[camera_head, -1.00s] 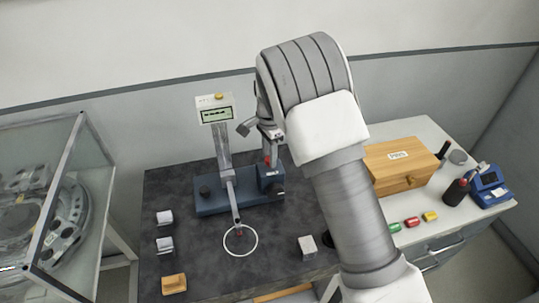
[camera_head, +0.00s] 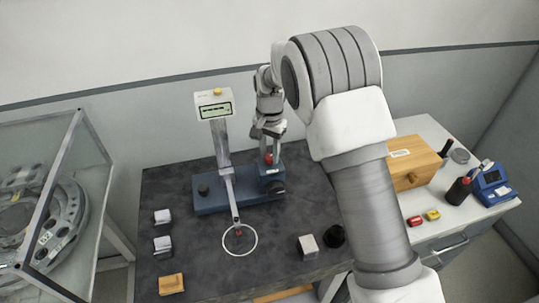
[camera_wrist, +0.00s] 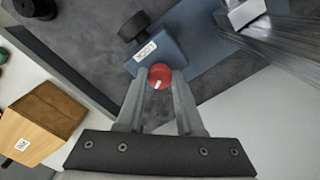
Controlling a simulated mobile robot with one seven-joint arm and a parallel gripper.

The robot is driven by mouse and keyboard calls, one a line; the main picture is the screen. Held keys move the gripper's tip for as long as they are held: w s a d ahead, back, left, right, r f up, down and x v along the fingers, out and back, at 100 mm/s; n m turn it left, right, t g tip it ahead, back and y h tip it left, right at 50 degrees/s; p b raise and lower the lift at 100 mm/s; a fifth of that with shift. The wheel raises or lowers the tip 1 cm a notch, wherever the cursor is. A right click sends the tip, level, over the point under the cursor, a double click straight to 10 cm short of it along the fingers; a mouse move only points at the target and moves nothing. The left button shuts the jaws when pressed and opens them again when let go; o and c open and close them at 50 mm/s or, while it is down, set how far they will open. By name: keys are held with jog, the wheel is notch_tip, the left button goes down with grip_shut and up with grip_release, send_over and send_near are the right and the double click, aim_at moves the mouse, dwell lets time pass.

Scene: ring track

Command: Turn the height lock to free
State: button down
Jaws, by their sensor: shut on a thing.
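The height lock is a red round knob (camera_wrist: 159,75) with a white mark. It also shows in the head view (camera_head: 268,158), on top of the blue block (camera_head: 271,177) at the right end of the blue instrument base (camera_head: 211,200). My gripper (camera_wrist: 160,84) comes down from above and is shut on the red knob, one finger on each side. In the head view my gripper (camera_head: 269,147) hides part of the knob. A white label (camera_wrist: 146,50) lies on the block beside the knob; its text is too small to read.
A black knob (camera_head: 276,187) sticks out of the block's front. A column with a display (camera_head: 214,108) stands left, and an arm holds a white ring (camera_head: 239,241) in front. A wooden box (camera_head: 414,162) stands right. The dark tabletop (camera_head: 205,260) has free room in front.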

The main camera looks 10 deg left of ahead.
aim_at(270, 157)
jog(key=n+b, duration=0.1)
jog(key=n, duration=1)
jog(key=shift+b, duration=0.3)
jog(key=shift+n, duration=0.5)
jog(key=c, duration=0.5)
grip_release()
jog(key=shift+c, duration=0.2)
notch_tip(270, 157, up, 18)
jog(key=shift+f, duration=0.25)
jog(key=shift+d, duration=0.1)
